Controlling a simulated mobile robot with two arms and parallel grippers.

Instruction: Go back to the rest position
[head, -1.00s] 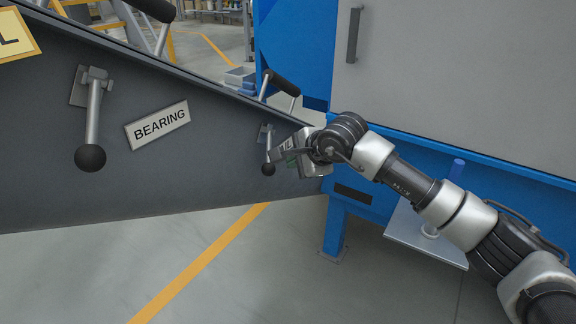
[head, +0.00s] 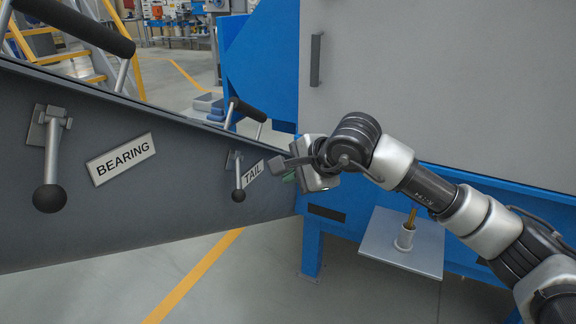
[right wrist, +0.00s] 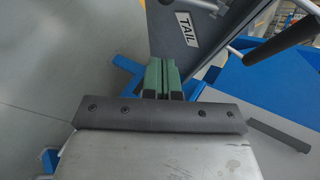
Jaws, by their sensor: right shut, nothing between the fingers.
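My right gripper (head: 282,170) is shut and empty in the head view, in front of the far right end of the dark grey auger trough (head: 90,215), close to the TAIL label (head: 253,174). I cannot tell from the head view how far it is from the trough's wall. In the right wrist view its green fingers (right wrist: 161,78) are together, with the TAIL label (right wrist: 187,37) on the trough beyond them. My left gripper is not in view.
Ball-ended levers hang at the BEARING label (head: 121,159) and at the tail (head: 239,180). Black-gripped handles (head: 248,109) rise above the trough. The blue and grey cabinet (head: 430,80) stands behind my right arm. A small shelf (head: 405,240) holds a post. The floor below the trough is clear.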

